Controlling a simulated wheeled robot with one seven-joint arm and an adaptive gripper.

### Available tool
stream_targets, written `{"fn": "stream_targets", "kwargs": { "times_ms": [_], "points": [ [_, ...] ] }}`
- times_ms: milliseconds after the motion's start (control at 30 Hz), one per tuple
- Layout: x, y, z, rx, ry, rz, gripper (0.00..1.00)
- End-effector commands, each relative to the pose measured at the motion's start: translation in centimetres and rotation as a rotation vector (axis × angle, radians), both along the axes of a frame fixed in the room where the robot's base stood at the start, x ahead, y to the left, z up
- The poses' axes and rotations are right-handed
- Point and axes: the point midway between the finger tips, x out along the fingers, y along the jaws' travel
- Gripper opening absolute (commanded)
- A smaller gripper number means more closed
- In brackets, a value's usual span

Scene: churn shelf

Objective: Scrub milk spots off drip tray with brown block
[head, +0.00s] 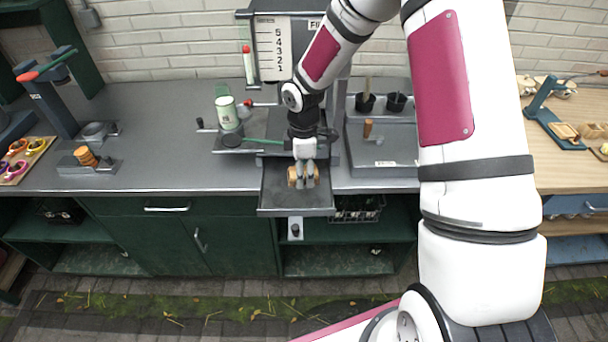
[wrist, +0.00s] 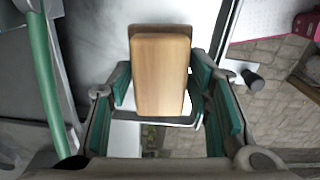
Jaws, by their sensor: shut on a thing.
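The brown block (wrist: 162,75) is a light wooden piece with a darker end, held between the green-padded fingers of my gripper (wrist: 160,100). In the head view my gripper (head: 303,178) points down with the block (head: 294,176) between its fingers, over the drip tray (head: 280,203). The drip tray is a dark, shallow tray that juts out past the counter's front edge. In the wrist view its surface (wrist: 100,60) looks grey with paler patches; I cannot tell whether these are milk spots or glare. I cannot tell whether the block touches the tray.
A green bar (wrist: 44,80) runs along the left in the wrist view. A white-green can (head: 227,112) stands left of my arm, and a grey board with a small wooden peg (head: 368,127) lies to the right. Open shelves (head: 345,255) are below.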

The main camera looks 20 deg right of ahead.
Motion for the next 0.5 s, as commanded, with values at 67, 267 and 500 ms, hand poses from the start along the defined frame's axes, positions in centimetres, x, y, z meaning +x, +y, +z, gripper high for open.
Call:
{"fn": "stream_targets", "kwargs": {
  "times_ms": [67,267,500],
  "points": [
    [0.0,0.0,0.0,0.0,0.0,0.0,0.23],
    [0.0,0.0,0.0,0.0,0.0,0.0,0.23],
    [0.0,0.0,1.6,-0.001,-0.002,0.001,0.23]
  ]
}}
